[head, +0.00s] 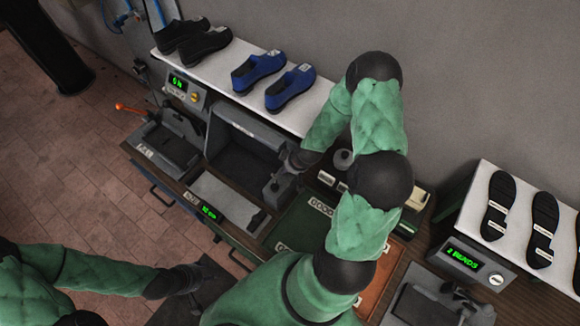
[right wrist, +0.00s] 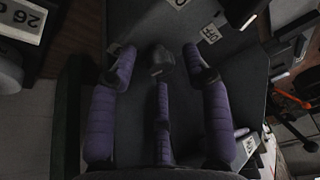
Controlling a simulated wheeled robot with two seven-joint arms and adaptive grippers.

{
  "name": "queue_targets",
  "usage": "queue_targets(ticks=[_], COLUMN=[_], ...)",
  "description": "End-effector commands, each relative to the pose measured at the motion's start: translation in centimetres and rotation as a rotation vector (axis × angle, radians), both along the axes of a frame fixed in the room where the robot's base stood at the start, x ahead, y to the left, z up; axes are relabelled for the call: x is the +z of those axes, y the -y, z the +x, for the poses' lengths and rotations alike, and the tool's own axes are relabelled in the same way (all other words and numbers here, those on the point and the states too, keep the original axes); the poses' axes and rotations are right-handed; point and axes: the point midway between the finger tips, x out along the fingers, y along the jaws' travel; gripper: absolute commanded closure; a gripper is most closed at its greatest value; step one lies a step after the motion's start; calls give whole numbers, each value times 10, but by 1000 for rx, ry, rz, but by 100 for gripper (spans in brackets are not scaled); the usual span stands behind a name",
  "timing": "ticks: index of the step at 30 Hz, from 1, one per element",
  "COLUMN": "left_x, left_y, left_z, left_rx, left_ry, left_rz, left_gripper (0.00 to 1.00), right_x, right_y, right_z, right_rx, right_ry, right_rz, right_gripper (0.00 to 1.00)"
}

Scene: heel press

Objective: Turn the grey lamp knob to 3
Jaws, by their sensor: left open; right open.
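In the right wrist view, a dark grey rounded piece that looks like the knob (right wrist: 162,60) sits between the fingers of my right gripper (right wrist: 160,66). A white OFF label (right wrist: 210,32) is on the dark panel just up and right of it. The fingers are purple, open and spread to both sides; I cannot tell whether they touch it. In the head view my right arm reaches over the bench and its hand (head: 291,160) is beside the dark open-fronted box (head: 245,135); the knob is not clear there. My left gripper (head: 192,281) is open and empty at the lower left.
A white shelf (head: 222,75) with black and blue shoes runs behind the bench. A box with a green display (head: 178,82) and a press with an orange lever (head: 128,109) stand left. Another station with soles (head: 497,200) stands right. Tiled floor (head: 50,180) is clear at left.

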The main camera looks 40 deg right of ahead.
Motion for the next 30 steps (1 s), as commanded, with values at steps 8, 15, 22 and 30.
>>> queue_targets(ticks=[8,15,22,30], left_x=[0,0,1,8], left_y=[0,0,0,0], left_z=[0,0,0,0], left_rx=[0,0,0,0], left_ry=[0,0,0,0], left_rz=[0,0,0,0], left_gripper=[52,52,52,52], right_x=[-1,-1,0,1], right_y=[0,0,-1,-3], right_z=[0,0,0,0], right_rx=[0,0,-17,-146], right_ry=[0,0,-1,-1], right_rz=[0,1,1,1], right_gripper=[57,100,100,100])
